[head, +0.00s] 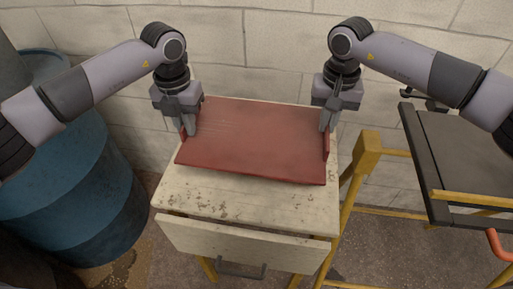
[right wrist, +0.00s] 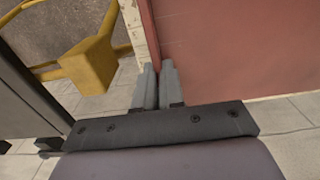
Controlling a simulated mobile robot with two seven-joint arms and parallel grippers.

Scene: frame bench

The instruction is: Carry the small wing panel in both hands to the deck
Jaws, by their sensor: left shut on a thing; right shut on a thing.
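The small wing panel (head: 255,140) is a flat red board with a raised lip at its left and right ends. It is level over the top of a worn cream cabinet (head: 190,198); I cannot tell whether it touches the top or is just clear of it. My left gripper (head: 188,125) is shut on its left lip. My right gripper (head: 326,122) is shut on its right lip, and the right wrist view shows the fingers (right wrist: 158,86) closed at the red panel's edge (right wrist: 215,50). A dark flat platform (head: 460,155), perhaps the deck, stands at the right.
A blue barrel (head: 75,185) stands left of the cabinet. Yellow rails (head: 355,185) stand between the cabinet and the dark platform. The cabinet's drawer (head: 240,245) protrudes at the front. A pale block wall (head: 270,50) is close behind.

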